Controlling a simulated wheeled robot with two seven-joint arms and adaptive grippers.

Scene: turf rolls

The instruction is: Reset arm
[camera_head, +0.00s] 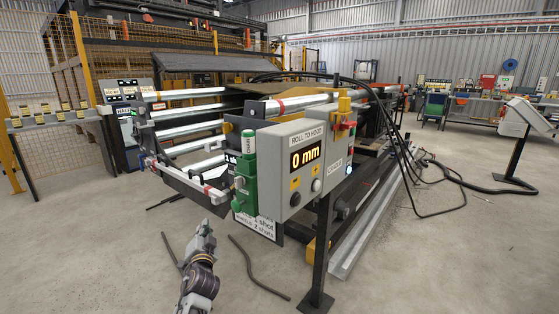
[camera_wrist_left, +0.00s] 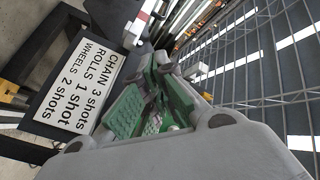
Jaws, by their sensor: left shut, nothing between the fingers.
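My left gripper (camera_head: 205,230) shows small in the head view at the lower left, at the end of my grey arm. It is shut and empty, pointing up and away over the floor, in front of the roller machine. Its grey housing fills the bottom of the wrist view, with dark and green parts just beyond it; I cannot tell exactly where the fingers end. The control box (camera_head: 304,166) reads "ROLL TO HOOD" and "0 mm". A green unit (camera_head: 245,178) stands on its left. My right gripper is out of view.
A sign reading CHAIN, ROLLS, WHEELS with shot counts shows in the left wrist view (camera_wrist_left: 83,85). A black post (camera_head: 320,250) carries the control box. Cables hang at the right. The floor at far left is clear.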

